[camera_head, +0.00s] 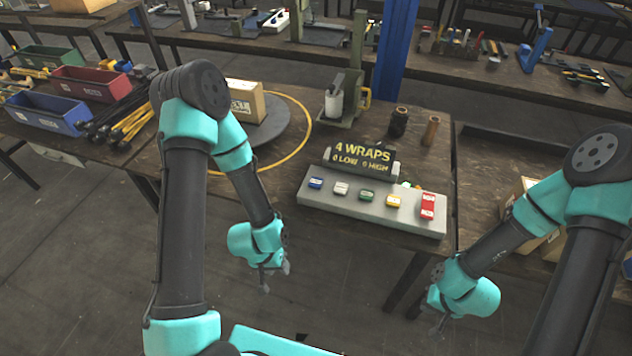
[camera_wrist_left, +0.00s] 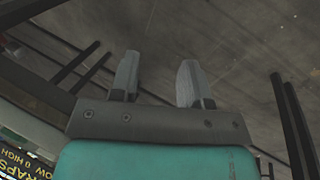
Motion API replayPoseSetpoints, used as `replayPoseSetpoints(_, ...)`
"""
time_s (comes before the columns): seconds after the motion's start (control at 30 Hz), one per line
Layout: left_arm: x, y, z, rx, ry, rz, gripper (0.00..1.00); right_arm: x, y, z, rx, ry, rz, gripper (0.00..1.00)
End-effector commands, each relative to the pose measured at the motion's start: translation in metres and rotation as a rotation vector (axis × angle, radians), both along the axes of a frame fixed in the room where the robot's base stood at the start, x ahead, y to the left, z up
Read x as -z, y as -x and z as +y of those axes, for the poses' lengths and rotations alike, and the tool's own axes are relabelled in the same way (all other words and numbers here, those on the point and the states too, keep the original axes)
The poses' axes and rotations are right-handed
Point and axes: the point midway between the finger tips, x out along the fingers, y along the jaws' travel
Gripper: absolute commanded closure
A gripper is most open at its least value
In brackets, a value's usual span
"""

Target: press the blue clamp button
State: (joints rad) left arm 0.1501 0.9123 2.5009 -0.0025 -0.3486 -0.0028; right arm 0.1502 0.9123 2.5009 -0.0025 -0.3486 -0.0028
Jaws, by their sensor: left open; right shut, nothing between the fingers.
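The blue clamp button (camera_head: 316,183) is the leftmost of several coloured buttons on a grey sloped control panel (camera_head: 372,209) at the table's front edge. My left gripper (camera_head: 274,280) is open and empty, in front of the table edge, below and left of the blue button and apart from it. In the left wrist view its two fingers (camera_wrist_left: 157,80) stand apart with only floor beyond them. My right gripper (camera_head: 436,322) is shut and empty, in front of the table, below and right of the panel.
White, green, yellow and red buttons (camera_head: 427,206) sit right of the blue one. A display (camera_head: 361,158) behind them reads "4 WRAPS, 0 LOW 0 HIGH". The space before the panel is free.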

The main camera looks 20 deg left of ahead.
Motion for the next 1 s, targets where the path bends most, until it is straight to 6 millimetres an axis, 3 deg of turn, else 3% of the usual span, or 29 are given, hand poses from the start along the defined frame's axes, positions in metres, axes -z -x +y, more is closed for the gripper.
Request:
replayPoseSetpoints(0.07, 0.0000, 0.0000, 0.0000, 0.000, 0.000, 0.000, 0.57, 0.0000, 0.0000, 0.0000, 0.000, 0.000, 0.000, 1.00)
replayPoseSetpoints(0.5, 0.0000, 0.0000, 0.0000, 0.000, 0.000, 0.000, 0.99, 0.0000, 0.0000, 0.0000, 0.000, 0.000, 0.000, 1.00)
replayPoseSetpoints(1.0, 0.0000, 0.0000, 0.0000, 0.000, 0.000, 0.000, 1.00, 0.0000, 0.0000, 0.0000, 0.000, 0.000, 0.000, 1.00)
